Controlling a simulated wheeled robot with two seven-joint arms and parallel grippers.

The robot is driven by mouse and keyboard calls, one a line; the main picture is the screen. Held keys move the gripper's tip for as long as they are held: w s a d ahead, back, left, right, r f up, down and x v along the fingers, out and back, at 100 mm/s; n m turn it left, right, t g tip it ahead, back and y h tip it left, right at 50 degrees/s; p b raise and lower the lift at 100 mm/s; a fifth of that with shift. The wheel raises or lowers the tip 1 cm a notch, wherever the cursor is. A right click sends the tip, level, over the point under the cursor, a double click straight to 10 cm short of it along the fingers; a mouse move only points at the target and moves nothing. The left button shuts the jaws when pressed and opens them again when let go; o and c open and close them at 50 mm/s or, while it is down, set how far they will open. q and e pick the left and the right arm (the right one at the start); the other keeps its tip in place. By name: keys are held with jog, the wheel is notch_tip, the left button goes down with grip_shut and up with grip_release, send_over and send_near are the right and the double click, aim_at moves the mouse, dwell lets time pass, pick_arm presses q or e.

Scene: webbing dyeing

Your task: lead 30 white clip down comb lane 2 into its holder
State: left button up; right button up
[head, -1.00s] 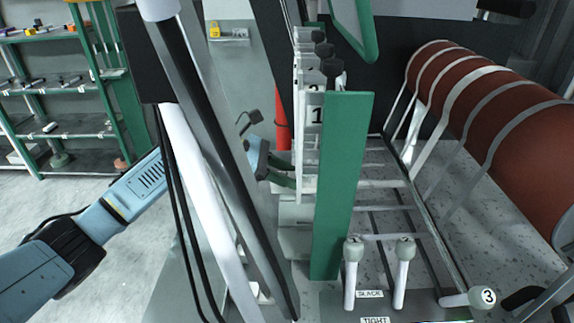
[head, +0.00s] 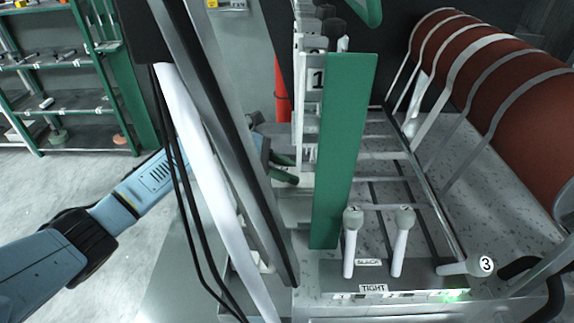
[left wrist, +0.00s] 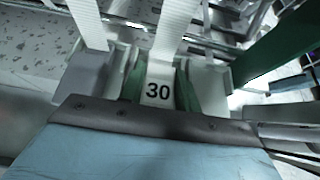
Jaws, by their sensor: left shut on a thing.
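The white clip marked 30 (left wrist: 158,93) hangs on a white webbing strap (left wrist: 172,35) in the left wrist view. My left gripper (left wrist: 160,88) is shut on it, one green finger on each side. In the head view my left gripper (head: 285,170) is low behind the slanted posts, left of the green upright; the clip is hidden there. The comb (head: 300,100) stands just right of the gripper, with a plate marked 1 (head: 317,78) in front; the lane 2 label is hidden.
A green upright (head: 343,150) stands close to the gripper's right. Slanted posts (head: 220,130) and black cables cross in front of my left arm. Levers (head: 400,240) stand on the front panel, where a green light shows. A red-brown roller (head: 535,110) carries straps at right.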

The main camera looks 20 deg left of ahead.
pick_arm(q)
jog(key=o, duration=1.1)
